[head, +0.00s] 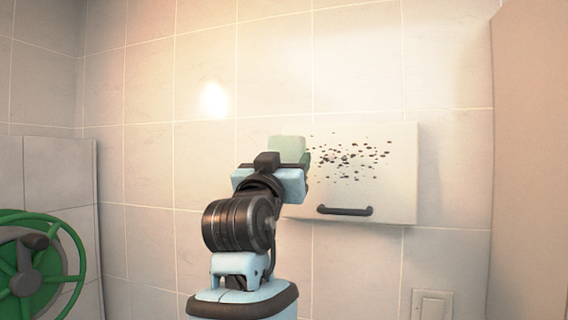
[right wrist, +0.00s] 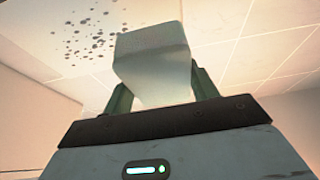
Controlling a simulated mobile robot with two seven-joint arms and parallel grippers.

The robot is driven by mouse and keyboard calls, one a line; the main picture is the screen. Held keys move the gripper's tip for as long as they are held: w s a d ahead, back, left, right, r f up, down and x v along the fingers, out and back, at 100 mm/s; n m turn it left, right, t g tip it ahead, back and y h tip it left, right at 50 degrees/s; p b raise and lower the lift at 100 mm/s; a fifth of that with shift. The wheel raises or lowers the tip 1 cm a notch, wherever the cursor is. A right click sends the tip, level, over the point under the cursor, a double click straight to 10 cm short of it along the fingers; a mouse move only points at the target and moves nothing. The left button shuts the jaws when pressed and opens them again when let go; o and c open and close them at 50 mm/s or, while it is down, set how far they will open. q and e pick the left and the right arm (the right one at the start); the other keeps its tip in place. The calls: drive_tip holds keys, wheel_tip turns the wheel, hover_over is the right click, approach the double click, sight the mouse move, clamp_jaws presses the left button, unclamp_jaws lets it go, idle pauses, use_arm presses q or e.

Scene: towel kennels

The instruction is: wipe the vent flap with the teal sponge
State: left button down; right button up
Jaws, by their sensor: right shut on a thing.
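The vent flap (head: 385,190) is a pale panel on the tiled wall with a dark handle (head: 345,210) near its lower edge. Dark specks (head: 350,155) are scattered over its upper middle; they also show in the right wrist view (right wrist: 90,35). My right gripper (head: 287,160) is shut on the teal sponge (head: 288,147), a pale green block that shows whitish in the right wrist view (right wrist: 152,60). The sponge is in front of the flap's left part, left of most specks. I cannot tell whether it touches the flap. My left gripper is not in view.
A green hose reel or wheel (head: 68,245) is at the lower left by a low partition (head: 60,165). A wall switch (head: 431,304) is at the lower right. A beige panel (head: 530,150) stands at the right edge. The wall above the flap is clear.

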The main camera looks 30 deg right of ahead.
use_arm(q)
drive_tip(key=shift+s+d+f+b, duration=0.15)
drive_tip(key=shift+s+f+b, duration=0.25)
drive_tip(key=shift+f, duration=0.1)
use_arm(e)
drive_tip(key=shift+w+d, duration=0.95)
drive_tip(key=shift+d, duration=0.2)
drive_tip(key=shift+w+d, duration=0.95)
drive_tip(key=shift+d, duration=0.2)
drive_tip(key=shift+w+d, duration=0.1)
drive_tip(key=shift+w, duration=0.05)
drive_tip(key=shift+w+d, duration=0.5)
drive_tip(key=shift+d, duration=0.1)
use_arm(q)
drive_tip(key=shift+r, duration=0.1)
use_arm(e)
drive_tip(key=shift+s, duration=0.1)
drive_tip(key=shift+s+d+r+p, duration=0.15)
drive_tip(key=shift+s+d+p, duration=0.7)
drive_tip(key=shift+s, duration=0.35)
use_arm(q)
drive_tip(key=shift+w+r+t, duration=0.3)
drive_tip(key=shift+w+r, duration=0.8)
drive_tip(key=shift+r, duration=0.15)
use_arm(e)
drive_tip(key=shift+s+d, duration=0.1)
drive_tip(key=shift+d, duration=0.05)
